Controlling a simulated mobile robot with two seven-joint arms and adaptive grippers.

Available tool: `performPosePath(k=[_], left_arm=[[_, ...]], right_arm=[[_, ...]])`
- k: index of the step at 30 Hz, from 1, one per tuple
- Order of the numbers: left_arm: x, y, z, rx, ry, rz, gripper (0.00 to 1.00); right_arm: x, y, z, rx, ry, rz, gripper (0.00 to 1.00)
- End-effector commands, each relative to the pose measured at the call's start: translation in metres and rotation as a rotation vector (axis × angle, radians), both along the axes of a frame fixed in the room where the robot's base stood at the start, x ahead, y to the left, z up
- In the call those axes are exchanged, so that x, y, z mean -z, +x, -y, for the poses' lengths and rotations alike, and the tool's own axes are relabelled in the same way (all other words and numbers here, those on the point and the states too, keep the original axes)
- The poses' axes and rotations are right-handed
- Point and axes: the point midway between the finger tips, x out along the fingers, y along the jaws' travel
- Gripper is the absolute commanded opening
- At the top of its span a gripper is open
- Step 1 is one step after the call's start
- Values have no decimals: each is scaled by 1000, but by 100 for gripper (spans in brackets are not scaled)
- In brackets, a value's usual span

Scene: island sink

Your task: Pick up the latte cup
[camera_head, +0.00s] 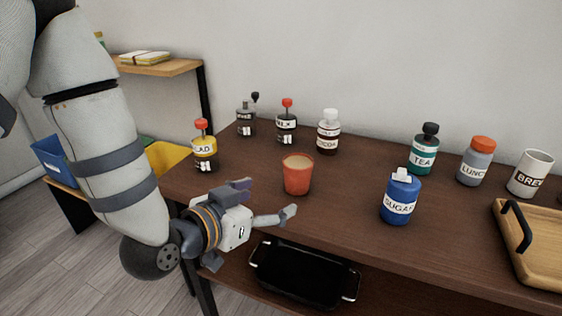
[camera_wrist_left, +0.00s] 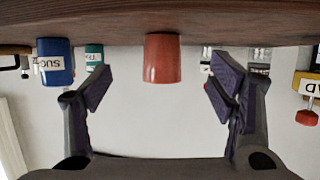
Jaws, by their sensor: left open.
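The latte cup, an orange-red tapered cup with a pale tan inside (camera_head: 297,176), stands upright near the front edge of the dark wooden table. In the left wrist view, which is upside down, the cup (camera_wrist_left: 162,58) lies between the two fingers, beyond their tips. My left gripper (camera_head: 268,202) is open and empty, in front of the table edge, to the left of and nearer than the cup. It also shows in the left wrist view (camera_wrist_left: 160,88) with its fingers spread wide. It does not appear to touch the cup. My right gripper is not in view.
A blue sugar jar (camera_head: 399,198) stands right of the cup. A yellow jar (camera_head: 205,150) stands behind left. Several labelled jars line the back, with a wooden tray (camera_head: 535,255) at right. A black tray (camera_head: 302,275) sits on the lower shelf.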

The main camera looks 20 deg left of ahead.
Motion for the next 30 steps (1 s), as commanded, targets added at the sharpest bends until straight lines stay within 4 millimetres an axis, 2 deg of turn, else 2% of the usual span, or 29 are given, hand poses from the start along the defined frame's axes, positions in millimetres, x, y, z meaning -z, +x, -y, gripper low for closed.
performPosePath(k=[1, 3, 9, 14, 21, 29, 30], left_arm=[[-8, 4, 0, 2, -2, 29, 76], [-12, 13, 2, 4, -1, 50, 76], [1, 54, 12, 4, 0, 49, 76], [5, 73, 15, 3, -1, 48, 76], [12, 115, 23, 4, -1, 47, 76], [11, 122, 24, 2, -2, 47, 76], [11, 122, 24, 2, -2, 47, 72]], right_arm=[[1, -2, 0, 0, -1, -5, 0], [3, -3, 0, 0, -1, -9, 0], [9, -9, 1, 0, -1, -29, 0], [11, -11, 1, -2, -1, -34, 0], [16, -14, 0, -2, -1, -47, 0], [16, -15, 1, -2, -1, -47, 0], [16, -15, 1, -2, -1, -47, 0]])
